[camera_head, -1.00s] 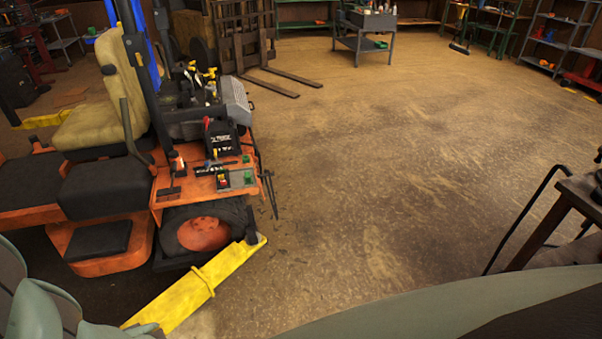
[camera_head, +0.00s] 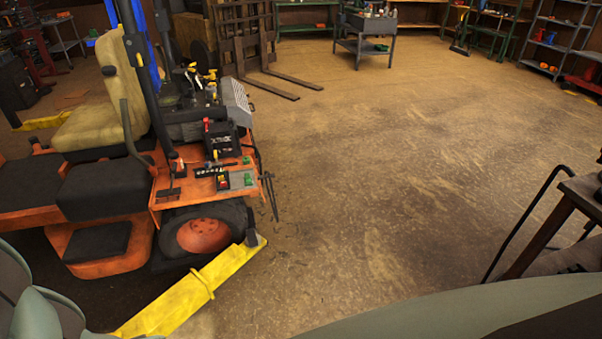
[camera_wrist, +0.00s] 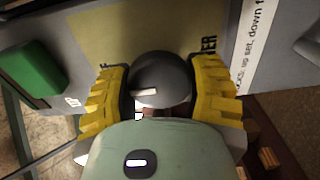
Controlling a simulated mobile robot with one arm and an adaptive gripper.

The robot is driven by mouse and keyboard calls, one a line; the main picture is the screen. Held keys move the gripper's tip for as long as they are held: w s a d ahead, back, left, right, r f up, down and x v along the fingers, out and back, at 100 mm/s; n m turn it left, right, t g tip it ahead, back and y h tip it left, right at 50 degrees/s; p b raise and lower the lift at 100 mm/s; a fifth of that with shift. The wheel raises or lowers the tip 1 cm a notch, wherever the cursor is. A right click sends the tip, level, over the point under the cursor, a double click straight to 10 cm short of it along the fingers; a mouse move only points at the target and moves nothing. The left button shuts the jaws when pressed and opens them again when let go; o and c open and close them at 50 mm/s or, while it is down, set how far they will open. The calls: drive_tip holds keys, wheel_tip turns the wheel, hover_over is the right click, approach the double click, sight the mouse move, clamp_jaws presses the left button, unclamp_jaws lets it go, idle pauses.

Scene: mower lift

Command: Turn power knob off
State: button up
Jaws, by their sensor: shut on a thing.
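The power knob (camera_wrist: 160,78) is a dark round knob with a white pointer mark, in the middle of the wrist view. It sits on a grey panel with a yellowish label (camera_wrist: 120,35), whose lettering is partly hidden. The pointer lies almost level in the picture. My gripper (camera_wrist: 162,95) has its yellow ridged fingers on both sides of the knob, shut on it. In the head view my gripper is not visible, and I cannot make out this knob or panel there.
A green block-like button (camera_wrist: 32,68) is left of the knob on the panel. A white text strip (camera_wrist: 258,45) runs along the right. In the head view, an orange mower (camera_head: 205,185) stands on a yellow lift arm (camera_head: 190,292); the floor (camera_head: 380,160) to its right is clear.

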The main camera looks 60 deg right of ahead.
drive_tip(key=o, duration=1.2)
drive_tip(key=shift+s, duration=0.1)
drive_tip(key=v, duration=1.2)
